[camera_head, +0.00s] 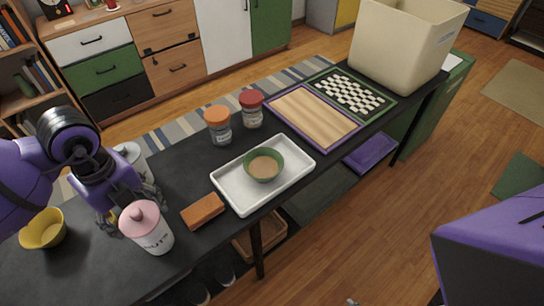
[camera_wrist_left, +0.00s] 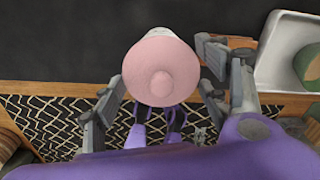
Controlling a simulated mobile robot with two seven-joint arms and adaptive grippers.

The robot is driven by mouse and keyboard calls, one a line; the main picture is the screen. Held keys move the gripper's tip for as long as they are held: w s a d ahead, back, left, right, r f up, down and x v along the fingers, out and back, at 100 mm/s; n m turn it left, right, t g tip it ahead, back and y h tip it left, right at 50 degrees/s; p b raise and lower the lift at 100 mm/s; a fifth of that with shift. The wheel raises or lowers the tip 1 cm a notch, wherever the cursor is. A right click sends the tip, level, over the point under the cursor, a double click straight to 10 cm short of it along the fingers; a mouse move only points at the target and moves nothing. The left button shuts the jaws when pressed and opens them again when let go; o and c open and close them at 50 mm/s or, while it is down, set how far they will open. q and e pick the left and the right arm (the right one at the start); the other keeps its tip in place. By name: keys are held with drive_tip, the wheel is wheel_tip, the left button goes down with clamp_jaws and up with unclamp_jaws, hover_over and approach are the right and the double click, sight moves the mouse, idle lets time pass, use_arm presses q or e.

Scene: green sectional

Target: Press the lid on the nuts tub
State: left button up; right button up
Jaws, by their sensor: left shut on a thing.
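The white nuts tub (camera_head: 158,240) stands near the table's front edge, with dark lettering on its side. Its pink lid (camera_head: 142,217), with a round knob, sits over the tub's mouth; whether it is fully seated cannot be seen. My left gripper (camera_head: 112,221) is at the lid's height. In the left wrist view the lid (camera_wrist_left: 160,68) lies between the fingers of my left gripper (camera_wrist_left: 162,92), which are shut on it. The lid hides most of the tub (camera_wrist_left: 155,31) there. My right gripper is not in view.
An orange-brown block (camera_head: 203,211) lies right of the tub, beside a white tray (camera_head: 233,201) with a green bowl (camera_head: 279,164). A yellow bowl (camera_head: 42,232) is at the left, and a whitish container (camera_head: 133,157) stands behind my gripper. Two jars (camera_head: 221,133) stand farther back.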

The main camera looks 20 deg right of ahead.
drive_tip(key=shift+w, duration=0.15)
use_arm(q)
drive_tip(key=o, duration=1)
drive_tip(key=shift+o, duration=0.4)
drive_tip(key=shift+o, duration=0.9)
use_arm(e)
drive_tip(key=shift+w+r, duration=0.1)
use_arm(q)
drive_tip(key=shift+r+p, duration=2.1)
drive_tip(key=shift+r, duration=1.4)
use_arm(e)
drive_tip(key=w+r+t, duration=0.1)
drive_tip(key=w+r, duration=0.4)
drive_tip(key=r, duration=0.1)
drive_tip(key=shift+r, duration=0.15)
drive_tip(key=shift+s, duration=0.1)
